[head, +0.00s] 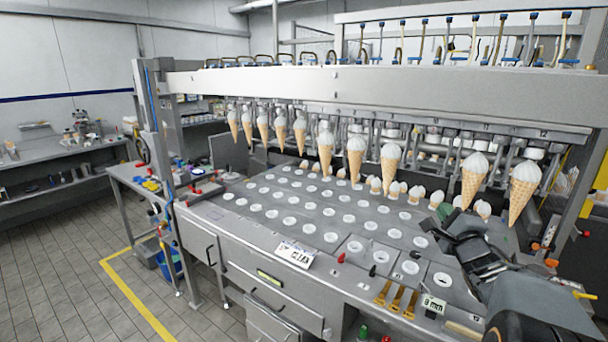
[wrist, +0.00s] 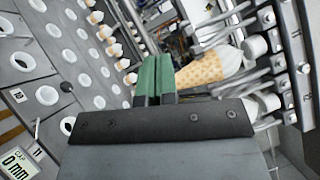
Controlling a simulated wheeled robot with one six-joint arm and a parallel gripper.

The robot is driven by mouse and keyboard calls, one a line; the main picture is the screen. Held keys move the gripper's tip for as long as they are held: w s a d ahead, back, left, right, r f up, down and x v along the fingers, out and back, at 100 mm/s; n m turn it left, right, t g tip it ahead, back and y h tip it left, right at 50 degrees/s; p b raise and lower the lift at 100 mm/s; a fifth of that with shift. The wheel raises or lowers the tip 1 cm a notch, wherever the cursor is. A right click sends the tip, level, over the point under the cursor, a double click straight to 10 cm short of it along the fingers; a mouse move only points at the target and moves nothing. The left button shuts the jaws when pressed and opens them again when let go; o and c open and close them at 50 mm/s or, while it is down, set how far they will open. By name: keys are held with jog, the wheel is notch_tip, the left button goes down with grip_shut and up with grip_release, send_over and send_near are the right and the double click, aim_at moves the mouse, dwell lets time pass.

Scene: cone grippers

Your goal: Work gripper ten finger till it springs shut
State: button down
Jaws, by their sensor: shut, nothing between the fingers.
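My gripper (head: 443,212) reaches in from the lower right, below the row of hanging cones. In the wrist view its green fingers (wrist: 154,78) are pressed together with nothing between them. An ice-cream cone (wrist: 205,70) is just right of the fingertips, its white top towards a pale round holder (wrist: 256,46); whether cone and fingers touch cannot be told. In the head view a hanging cone (head: 474,182) is right of and above my gripper. Which cone gripper is number ten is not clear; a plate marked 10 (wrist: 18,95) lies at the wrist view's left edge.
A row of hanging cones (head: 390,165) runs under the overhead beam (head: 300,85). The perforated deck (head: 300,215) lies below, with small cones (head: 376,186) behind. A gap display (head: 433,303) reads 0 mm. Yellow levers (head: 396,299) stand at the front edge.

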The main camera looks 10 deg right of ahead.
jog(key=s+d+f+n+g+h, duration=0.1)
jog(key=s+f+n+g+h, duration=0.1)
jog(key=s+f+n+g, duration=0.25)
jog(key=s+d+f+n+g+h, duration=0.1)
jog(key=f+n+g+h, duration=0.1)
jog(key=f+n+g, duration=0.35)
jog(key=s+a+f+n+g+y, duration=0.2)
jog(key=s+a+n, duration=0.2)
jog(key=a, duration=0.4)
jog(key=s+a+f+n+g+y, duration=0.1)
jog(key=s+a+n, duration=0.3)
jog(key=a, duration=0.5)
jog(key=s+a+f+n+g+y, duration=0.2)
jog(key=s+a+n+y, duration=0.1)
jog(key=a, duration=0.6)
jog(key=shift+s+a+f+n+g+y, duration=0.15)
jog(key=shift+s+f+n+g+y, duration=0.2)
jog(key=shift+s+n, duration=0.45)
